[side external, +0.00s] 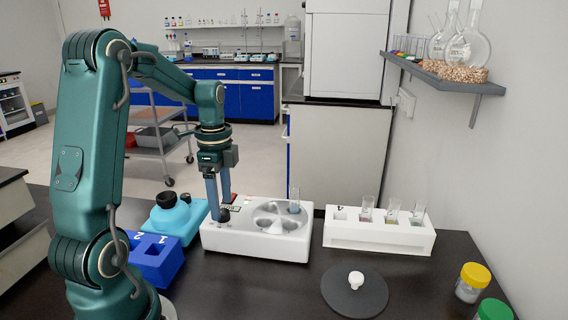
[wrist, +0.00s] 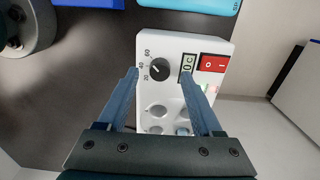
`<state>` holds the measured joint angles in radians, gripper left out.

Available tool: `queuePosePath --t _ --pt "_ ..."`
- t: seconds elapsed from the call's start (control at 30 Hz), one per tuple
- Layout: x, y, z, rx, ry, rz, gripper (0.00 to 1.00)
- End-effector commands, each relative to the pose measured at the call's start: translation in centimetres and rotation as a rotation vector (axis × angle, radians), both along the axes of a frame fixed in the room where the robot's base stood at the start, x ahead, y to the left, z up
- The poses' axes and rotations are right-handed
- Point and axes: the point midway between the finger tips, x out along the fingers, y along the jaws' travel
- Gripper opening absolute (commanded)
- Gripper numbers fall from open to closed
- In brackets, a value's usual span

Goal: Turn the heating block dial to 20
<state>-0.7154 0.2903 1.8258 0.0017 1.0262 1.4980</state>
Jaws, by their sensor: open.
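The heating block (side external: 255,243) is a white unit on the dark bench, with round wells at its right and a glass tube standing in one. Its black round dial (wrist: 160,69) shows in the wrist view beside the printed marks 20, 40 and 60. A pale pointer line shows on the dial, seemingly toward 40, but it is too small to read surely. In the side view the dial (side external: 223,215) is partly hidden by my fingers. My gripper (side external: 219,203) is open and points down above the dial. In the wrist view my gripper (wrist: 160,73) has one finger on each side of it, apparently not touching.
A red switch (wrist: 213,63) and a small display (wrist: 188,64) sit next to the dial. A blue block (side external: 152,262) and a cyan device (side external: 178,221) stand left. A white tube rack (side external: 378,236) stands right. A dark round plate (side external: 340,296) lies in front.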

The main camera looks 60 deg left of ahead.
Motion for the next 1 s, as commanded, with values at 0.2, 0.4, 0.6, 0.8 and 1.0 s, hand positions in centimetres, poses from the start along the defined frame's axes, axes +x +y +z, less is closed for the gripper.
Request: queuePosePath --t 0.2,0.4,0.6,0.8,1.0 --pt "0.0 -0.1 -1.8 0.000 0.001 0.000 0.67" --pt "0.0 0.0 -1.9 0.002 -0.001 0.000 0.67" --pt "0.0 0.0 -1.9 0.002 -0.001 0.000 0.13" --pt "0.0 0.0 -1.9 0.002 -0.001 0.002 0.00" --pt "0.0 0.0 -1.9 0.001 -0.001 0.038 0.00"
